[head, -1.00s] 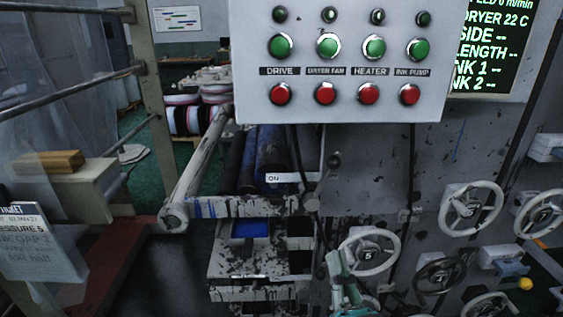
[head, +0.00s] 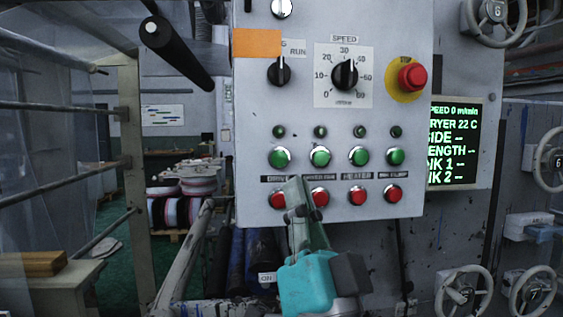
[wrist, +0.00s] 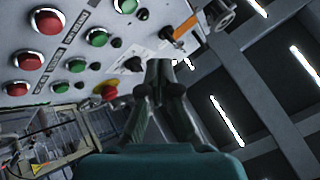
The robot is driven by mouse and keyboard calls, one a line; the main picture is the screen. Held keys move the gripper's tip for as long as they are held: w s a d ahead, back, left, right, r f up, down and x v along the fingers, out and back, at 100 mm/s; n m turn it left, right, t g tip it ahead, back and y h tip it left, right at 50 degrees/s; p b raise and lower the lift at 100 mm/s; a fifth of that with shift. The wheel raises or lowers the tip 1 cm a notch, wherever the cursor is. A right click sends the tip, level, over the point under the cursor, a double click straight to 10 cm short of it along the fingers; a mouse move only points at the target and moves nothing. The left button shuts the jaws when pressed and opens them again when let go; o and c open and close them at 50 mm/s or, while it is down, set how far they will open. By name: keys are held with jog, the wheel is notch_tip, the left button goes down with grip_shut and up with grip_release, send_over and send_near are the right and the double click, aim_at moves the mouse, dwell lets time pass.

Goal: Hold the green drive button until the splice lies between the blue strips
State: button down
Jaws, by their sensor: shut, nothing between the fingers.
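The green drive button (head: 279,157) is the leftmost of the green row on the grey control panel (head: 250,110). It also shows at the top edge of the wrist view (wrist: 125,5). My gripper (head: 296,184) is shut and empty, rising in front of the panel's lower left. In the head view its tips cover part of the label row, below the drive button; contact cannot be told. In the wrist view my gripper (wrist: 165,66) shows its fingers together, to the side of the buttons. I cannot make out the splice or the blue strips.
A red stop button (head: 412,77) and a speed knob (head: 345,75) sit above the green buttons, with red buttons (head: 358,196) below. The screen (head: 453,143) reads speed 0 m/min. Rollers (head: 262,250) lie below the panel, and handwheels (head: 464,293) stand at the right.

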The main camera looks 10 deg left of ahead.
aim_at(279, 158)
jog(key=r, duration=0.1)
jog(key=s+r, duration=0.1)
jog(key=shift+a+r, duration=0.15)
jog(key=shift+r, duration=0.15)
jog(key=shift+w, duration=0.1)
jog(key=shift+w+a, duration=0.4)
jog(key=shift+w, duration=1)
jog(key=shift+w+a, duration=0.35)
jog(key=shift+w, duration=1)
jog(key=shift+w+a, duration=0.4)
jog(key=shift+w, duration=1)
jog(key=shift+w, duration=0.2)
jog(key=shift+w+a, duration=0.1)
jog(key=shift+w, duration=0.1)
